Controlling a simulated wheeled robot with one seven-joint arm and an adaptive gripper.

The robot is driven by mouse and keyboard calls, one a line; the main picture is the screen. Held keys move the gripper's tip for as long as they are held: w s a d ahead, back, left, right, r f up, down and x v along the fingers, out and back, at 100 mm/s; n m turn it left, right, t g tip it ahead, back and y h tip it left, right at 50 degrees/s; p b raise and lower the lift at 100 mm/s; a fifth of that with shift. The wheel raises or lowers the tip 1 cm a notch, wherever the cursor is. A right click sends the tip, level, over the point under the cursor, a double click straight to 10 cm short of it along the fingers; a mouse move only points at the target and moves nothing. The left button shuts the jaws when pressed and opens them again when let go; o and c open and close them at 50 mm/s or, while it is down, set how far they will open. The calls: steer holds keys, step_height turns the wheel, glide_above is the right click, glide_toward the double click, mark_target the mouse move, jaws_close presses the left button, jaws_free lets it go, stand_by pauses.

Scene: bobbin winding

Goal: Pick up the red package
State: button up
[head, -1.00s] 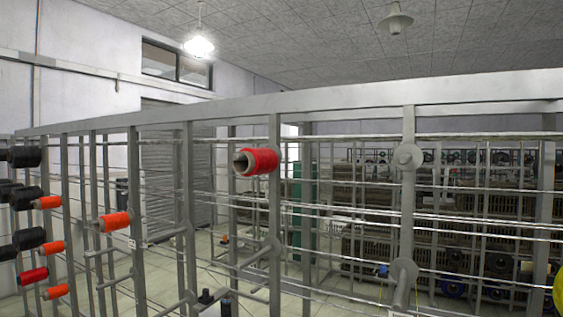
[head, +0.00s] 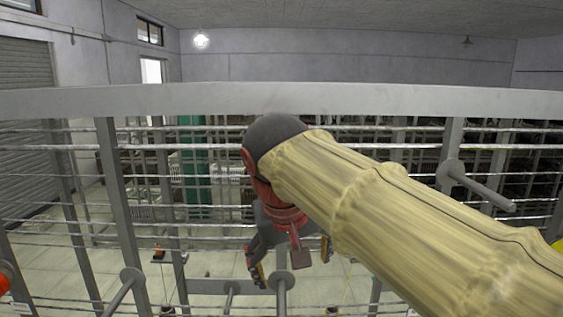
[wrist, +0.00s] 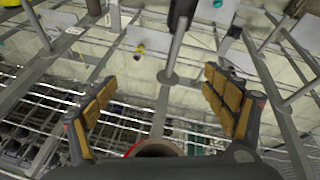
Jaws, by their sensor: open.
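My gripper (head: 292,264) is open and points downward in front of the rack, under my arm. In the wrist view its two padded fingers (wrist: 160,88) stand wide apart with nothing between the tips. A red-rimmed round thing with a brown hollow (wrist: 152,146), which looks like the end of a red package, shows at the bottom of the wrist view. It is mostly hidden by the dark gripper body. In the head view no red package shows clearly near my gripper; my arm and its red wrist parts cover that area.
A grey rack (head: 220,97) with a thick top beam and several wires spans the head view. Bare pegs stick out, one at right (head: 485,188) and one below my gripper (head: 281,290). An orange-red package (head: 5,277) is cut off at the left edge.

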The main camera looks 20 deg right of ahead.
steer(key=w+a+r+p, duration=0.1)
steer(key=w+r, duration=0.1)
steer(key=r, duration=0.3)
steer(key=w+a+r+m+h+p, duration=0.1)
steer(key=w+r+p, duration=0.1)
steer(key=r, duration=0.2)
steer(key=w+r+m+p, duration=0.1)
steer(key=w+r+p, duration=0.1)
steer(key=r, duration=0.3)
steer(key=shift+w+a+r+g+h, duration=0.3)
steer(key=shift+w+a+h, duration=0.1)
steer(key=shift+w, duration=0.1)
steer(key=x, duration=0.3)
steer(key=d+p+x, duration=0.1)
steer(key=x, duration=0.2)
steer(key=shift+d, duration=0.15)
steer(key=shift+w+d+f, duration=0.15)
steer(key=shift+f, duration=0.35)
steer(key=c, duration=1.4)
steer(key=shift+c, duration=0.2)
